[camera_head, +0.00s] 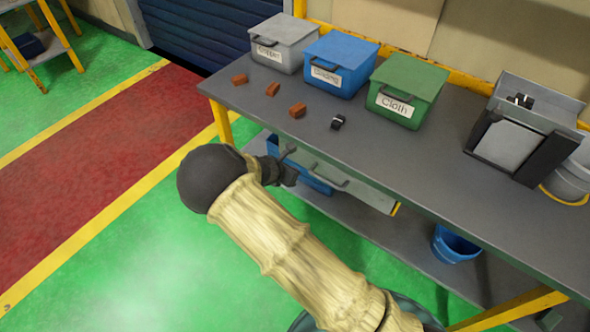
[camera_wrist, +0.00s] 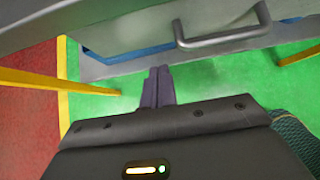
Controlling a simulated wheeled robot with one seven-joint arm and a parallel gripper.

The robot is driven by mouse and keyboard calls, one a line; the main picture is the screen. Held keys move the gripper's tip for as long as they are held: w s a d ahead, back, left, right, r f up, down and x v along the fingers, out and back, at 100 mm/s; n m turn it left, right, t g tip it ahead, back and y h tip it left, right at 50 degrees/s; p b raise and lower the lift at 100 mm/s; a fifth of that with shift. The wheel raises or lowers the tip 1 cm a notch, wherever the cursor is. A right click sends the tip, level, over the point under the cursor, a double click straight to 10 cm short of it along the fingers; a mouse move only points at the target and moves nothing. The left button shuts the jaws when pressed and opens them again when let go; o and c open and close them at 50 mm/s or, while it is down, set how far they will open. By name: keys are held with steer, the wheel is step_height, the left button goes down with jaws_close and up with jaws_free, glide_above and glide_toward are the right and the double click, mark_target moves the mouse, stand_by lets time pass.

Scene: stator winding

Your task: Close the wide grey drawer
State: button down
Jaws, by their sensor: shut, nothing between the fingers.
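In the wrist view, a grey front (camera_wrist: 285,33) with a grey bar handle (camera_wrist: 225,38) runs across the top. How far the drawer stands out is hard to tell. My gripper (camera_head: 284,172) is by the left part of the drawer front, and my arm hides some of what lies below. In the wrist view my fingers (camera_wrist: 157,85) are together and empty, below and left of the handle. Contact with the front cannot be judged.
The workbench (camera_head: 445,165) carries grey, blue and green lidded boxes (camera_head: 405,90), several brown blocks (camera_head: 297,110) and a small dark part (camera_head: 338,121). Blue surfaces (camera_head: 312,180) show by the drawer. A blue bucket (camera_head: 455,244) stands on the lower shelf.

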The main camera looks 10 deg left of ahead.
steer(key=v, duration=0.6)
steer(key=shift+s+a+r, duration=0.1)
stand_by(0.3)
steer(key=s+d+r+m+g+p, duration=0.15)
steer(key=d+r+m, duration=0.25)
steer(key=d+m, duration=0.4)
steer(key=s+d+r+m+g+p, duration=0.1)
steer(key=d+r+m+g, duration=0.3)
steer(key=d, duration=0.5)
steer(key=s+d+r+m+y+p, duration=0.3)
steer(key=s+d+r+m, duration=0.9)
steer(key=m, duration=0.7)
steer(key=shift+s+d+r+y, duration=0.35)
steer(key=shift+s+d, duration=0.3)
steer(key=shift+d, duration=0.5)
steer(key=shift+w, duration=0.15)
